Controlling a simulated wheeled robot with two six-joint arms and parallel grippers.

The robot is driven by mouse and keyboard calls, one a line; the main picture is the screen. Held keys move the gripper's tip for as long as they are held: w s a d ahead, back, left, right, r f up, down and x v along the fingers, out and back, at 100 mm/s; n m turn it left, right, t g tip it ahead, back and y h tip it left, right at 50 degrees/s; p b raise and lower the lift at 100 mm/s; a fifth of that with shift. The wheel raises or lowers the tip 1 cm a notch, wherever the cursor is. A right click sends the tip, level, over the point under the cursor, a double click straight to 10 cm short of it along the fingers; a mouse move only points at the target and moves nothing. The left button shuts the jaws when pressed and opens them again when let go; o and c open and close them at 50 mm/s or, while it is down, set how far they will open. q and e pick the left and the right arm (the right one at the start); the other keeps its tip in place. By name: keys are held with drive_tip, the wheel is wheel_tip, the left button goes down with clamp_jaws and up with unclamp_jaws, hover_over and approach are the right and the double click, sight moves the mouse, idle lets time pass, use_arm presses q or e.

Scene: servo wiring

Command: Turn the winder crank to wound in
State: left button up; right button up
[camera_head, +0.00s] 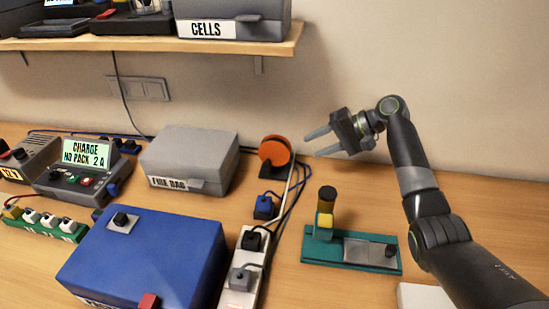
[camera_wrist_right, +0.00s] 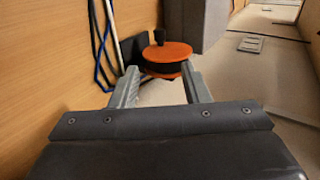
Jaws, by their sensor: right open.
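The winder is an orange reel (camera_head: 275,150) on a dark stand at the back of the bench, against the wall. In the right wrist view the orange reel (camera_wrist_right: 167,51) lies beyond my fingertips, with a small black crank knob (camera_wrist_right: 159,36) on its face. My right gripper (camera_head: 314,144) is open and empty, to the right of the reel in the head view, its fingers pointing left toward it. In the wrist view the open fingers (camera_wrist_right: 160,80) frame the reel, apart from it. The crank knob cannot be made out in the head view. My left gripper is not in view.
A grey box (camera_head: 190,157) stands left of the reel. Cables run down to a white power strip (camera_head: 241,270). A blue box (camera_head: 147,255) is at front left. A green fixture (camera_head: 350,253) with a dark-topped post stands below my right arm. A shelf (camera_head: 150,48) hangs above.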

sight(271, 164)
drive_tip(key=x, duration=0.6)
drive_tip(key=p+x, duration=0.1)
drive_tip(key=x, duration=0.6)
drive_tip(key=shift+w, duration=0.25)
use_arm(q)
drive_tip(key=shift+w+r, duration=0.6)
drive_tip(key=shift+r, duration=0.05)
use_arm(e)
drive_tip(key=shift+w+a+f, duration=0.1)
drive_tip(key=shift+a+f, duration=0.25)
drive_tip(key=shift+a, duration=0.1)
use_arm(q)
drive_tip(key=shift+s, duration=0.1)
